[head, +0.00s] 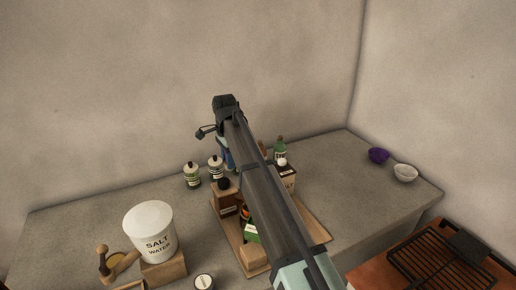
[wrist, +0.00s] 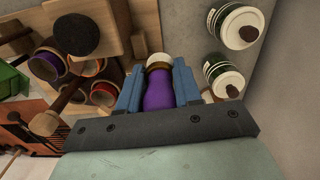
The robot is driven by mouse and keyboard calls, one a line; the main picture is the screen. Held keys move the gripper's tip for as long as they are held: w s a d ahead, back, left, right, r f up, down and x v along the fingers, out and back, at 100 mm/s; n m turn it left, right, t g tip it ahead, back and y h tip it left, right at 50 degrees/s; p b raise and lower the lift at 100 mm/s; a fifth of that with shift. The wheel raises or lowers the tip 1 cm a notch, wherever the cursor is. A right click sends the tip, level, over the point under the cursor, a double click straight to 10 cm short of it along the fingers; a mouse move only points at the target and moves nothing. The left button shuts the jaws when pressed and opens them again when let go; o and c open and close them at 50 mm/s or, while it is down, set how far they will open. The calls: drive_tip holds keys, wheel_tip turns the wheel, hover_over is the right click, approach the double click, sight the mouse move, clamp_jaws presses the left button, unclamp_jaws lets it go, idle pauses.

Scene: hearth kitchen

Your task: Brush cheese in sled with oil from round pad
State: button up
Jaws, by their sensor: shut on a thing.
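In the head view my arm hides most of the gripper; only a bit of blue shows beside the arm. At the lower left of the counter is a wooden piece with a knob and a yellowish round area (head: 118,260); I cannot tell whether it is the pad or the sled. I cannot make out the cheese.
Two labelled bottles (wrist: 238,22) (wrist: 225,76) stand beside the gripper. A wooden tray (head: 318,213) holds dark-stoppered blocks and boxes. A white salt water tub (head: 149,222) stands on a wooden block. Purple (head: 378,155) and white bowls (head: 405,172) stand right, near a black grill rack (head: 440,262).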

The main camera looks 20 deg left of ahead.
drive_tip(key=s+a+f+n, duration=0.25)
drive_tip(key=s+a, duration=0.45)
drive_tip(key=s, duration=0.7)
drive_tip(key=s+a+f+n, duration=0.1)
drive_tip(key=s+a+n, duration=0.35)
drive_tip(key=s, duration=0.85)
drive_tip(key=s+a+f+n, duration=0.1)
drive_tip(key=s+a, duration=0.7)
drive_tip(key=s, duration=0.6)
drive_tip(key=shift+w+a+f, duration=0.1)
drive_tip(key=shift+w+f, duration=0.05)
drive_tip(key=shift+f, duration=1.3)
drive_tip(key=shift+w+a+f, duration=0.1)
drive_tip(key=shift+f, duration=1.35)
drive_tip(key=shift+f, duration=0.55)
drive_tip(key=shift+r, duration=0.1)
wheel_tip(320, 180, up, 7)
